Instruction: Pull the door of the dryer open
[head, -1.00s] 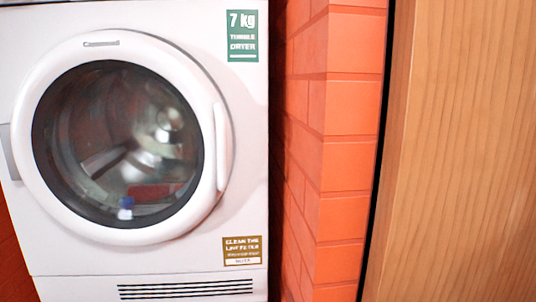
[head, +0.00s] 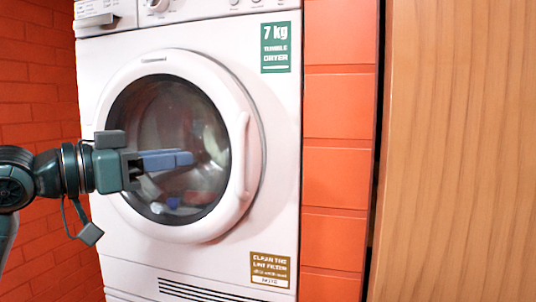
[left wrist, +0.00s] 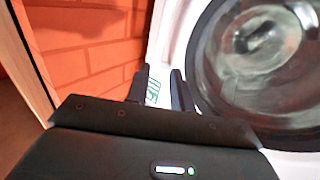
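The white dryer (head: 282,130) stands in the middle of the head view. Its round door (head: 150,72) is shut, with dark glass (head: 200,110) and a pale vertical handle (head: 242,155) on the right rim. My left gripper (head: 190,158) reaches in from the left, its fingers in front of the glass, left of the handle and apart from it. In the left wrist view its two dark fingers (left wrist: 161,72) stand apart with nothing held between them, and the door glass (left wrist: 265,55) fills the right side. My right gripper is not in view.
An orange brick wall (head: 335,170) lies right of the dryer, and a wooden panel (head: 460,150) stands at the far right. More brick wall (head: 40,80) is behind on the left. Some free room shows in front of the door's right side.

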